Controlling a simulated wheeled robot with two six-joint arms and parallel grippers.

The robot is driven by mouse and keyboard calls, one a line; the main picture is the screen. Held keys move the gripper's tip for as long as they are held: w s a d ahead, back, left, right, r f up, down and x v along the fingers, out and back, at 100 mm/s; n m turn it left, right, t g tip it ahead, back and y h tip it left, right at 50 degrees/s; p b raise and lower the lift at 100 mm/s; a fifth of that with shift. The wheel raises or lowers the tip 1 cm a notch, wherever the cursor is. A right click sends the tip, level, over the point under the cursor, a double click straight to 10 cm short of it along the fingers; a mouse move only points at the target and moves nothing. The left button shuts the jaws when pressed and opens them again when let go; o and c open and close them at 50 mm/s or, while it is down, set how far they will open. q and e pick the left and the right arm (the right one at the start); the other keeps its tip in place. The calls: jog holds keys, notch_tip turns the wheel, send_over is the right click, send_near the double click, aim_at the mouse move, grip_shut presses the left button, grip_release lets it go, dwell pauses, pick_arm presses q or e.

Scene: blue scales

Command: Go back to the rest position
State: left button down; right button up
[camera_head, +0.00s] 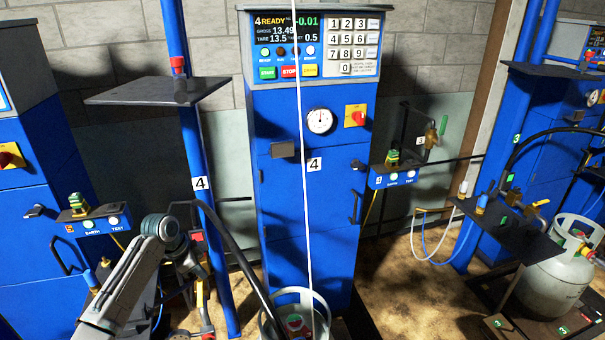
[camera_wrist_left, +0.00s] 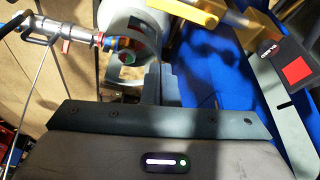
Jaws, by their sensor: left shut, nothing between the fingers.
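My left arm comes in from the lower left of the head view. Its gripper (camera_head: 194,268) is beside the blue post marked 4, partly hidden among hoses and fittings, and its fingertips are hard to make out there. In the left wrist view the gripper's two dark fingers (camera_wrist_left: 160,84) are together with nothing between them. A white rounded body (camera_wrist_left: 122,30) and a hose fitting (camera_wrist_left: 116,42) show beyond the fingers. A yellow bar (camera_wrist_left: 190,14) crosses above them. My right gripper is in neither view.
Blue cabinet 4 (camera_head: 306,205) stands in the middle, its display (camera_head: 287,26) reading READY. A gas cylinder (camera_head: 288,298) with a red valve stands before it. The blue post (camera_head: 211,240) and a black hose (camera_head: 240,262) are close to my left arm. Another cylinder (camera_head: 553,285) stands at right.

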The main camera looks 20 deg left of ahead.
pick_arm(q)
jog(key=s+d+f+n+y, duration=0.1)
jog(key=s+d+f, duration=0.3)
jog(key=s+d, duration=0.25)
jog(key=s+d+f+n, duration=0.1)
jog(key=s+d+f, duration=0.3)
jog(key=s+d, duration=0.3)
jog(key=s+d+r+n+y, duration=0.1)
jog(key=s+d+r+n, duration=0.2)
jog(key=s, duration=0.7)
jog(key=s+d+r+n+y, duration=0.2)
jog(key=s+n, duration=0.1)
jog(key=s, duration=0.7)
notch_tip(320, 180, down, 31)
jog(key=a, duration=0.3)
jog(key=s+f+g, duration=0.1)
jog(key=s+f, duration=1.6)
jog(key=f, duration=0.1)
jog(key=shift+s+a+f+g+h, duration=0.15)
jog(key=shift+s+a+g+h, duration=0.15)
jog(key=shift+s+a, duration=0.1)
